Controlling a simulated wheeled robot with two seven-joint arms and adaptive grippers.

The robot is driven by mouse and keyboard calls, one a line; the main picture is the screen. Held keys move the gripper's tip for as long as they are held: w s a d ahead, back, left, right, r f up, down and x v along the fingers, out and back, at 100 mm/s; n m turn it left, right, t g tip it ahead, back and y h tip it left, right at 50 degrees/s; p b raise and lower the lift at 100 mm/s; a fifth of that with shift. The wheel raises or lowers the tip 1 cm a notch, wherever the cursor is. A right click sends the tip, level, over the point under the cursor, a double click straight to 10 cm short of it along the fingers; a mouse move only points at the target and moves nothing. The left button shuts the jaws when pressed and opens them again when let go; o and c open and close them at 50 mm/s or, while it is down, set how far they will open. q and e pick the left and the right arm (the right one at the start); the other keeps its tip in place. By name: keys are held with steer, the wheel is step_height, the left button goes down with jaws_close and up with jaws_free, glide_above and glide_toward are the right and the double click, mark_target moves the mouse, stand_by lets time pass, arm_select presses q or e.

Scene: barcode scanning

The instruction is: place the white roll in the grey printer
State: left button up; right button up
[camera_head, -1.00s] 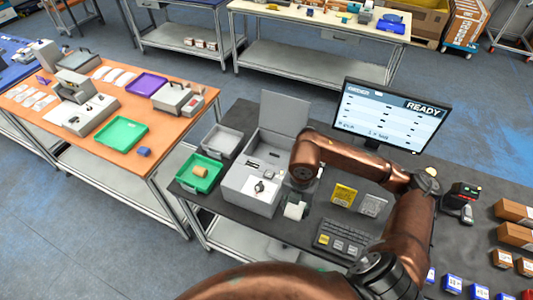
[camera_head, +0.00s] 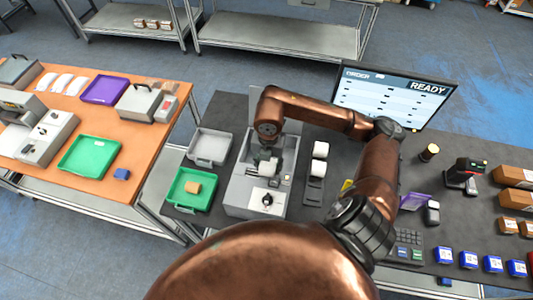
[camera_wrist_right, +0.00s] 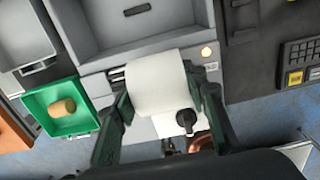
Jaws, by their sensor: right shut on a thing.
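The grey printer (camera_head: 239,198) stands on the dark table left of the middle in the head view, with its lid raised at the back. My right gripper (camera_head: 270,167) is over the printer's open top, shut on a white roll (camera_head: 266,165). In the right wrist view, the roll (camera_wrist_right: 157,78) sits between the two dark fingers of the gripper (camera_wrist_right: 160,90), with the grey printer body (camera_wrist_right: 150,35) behind it. I cannot tell whether the roll touches the printer. My left gripper is not in view.
More white rolls (camera_head: 320,149) stand on a dark holder right of the printer. A green tray (camera_head: 176,192) with a tan roll and a grey tray (camera_head: 196,155) are at its left. A monitor (camera_head: 398,97) stands behind. A scanner (camera_head: 466,172) and boxes are at the right.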

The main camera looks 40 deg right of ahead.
steer(key=w+d+f+p, duration=0.1)
steer(key=w+d+f, duration=0.2)
steer(key=w+f, duration=0.1)
steer(key=w+d+f+p, duration=0.1)
steer(key=w+d+f, duration=0.3)
steer(key=shift+w+d+f, duration=0.1)
steer(key=shift+w+d, duration=0.05)
steer(key=shift+w+d+f, duration=0.2)
steer(key=shift+w+f, duration=0.05)
steer(key=shift+f, duration=0.2)
step_height(320, 180, down, 2)
steer(key=shift+f+p, duration=0.15)
steer(key=shift+p, duration=0.4)
steer(key=shift+f, duration=0.25)
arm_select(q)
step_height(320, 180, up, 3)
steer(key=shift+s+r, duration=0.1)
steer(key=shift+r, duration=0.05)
arm_select(e)
steer(key=shift+f, duration=0.1)
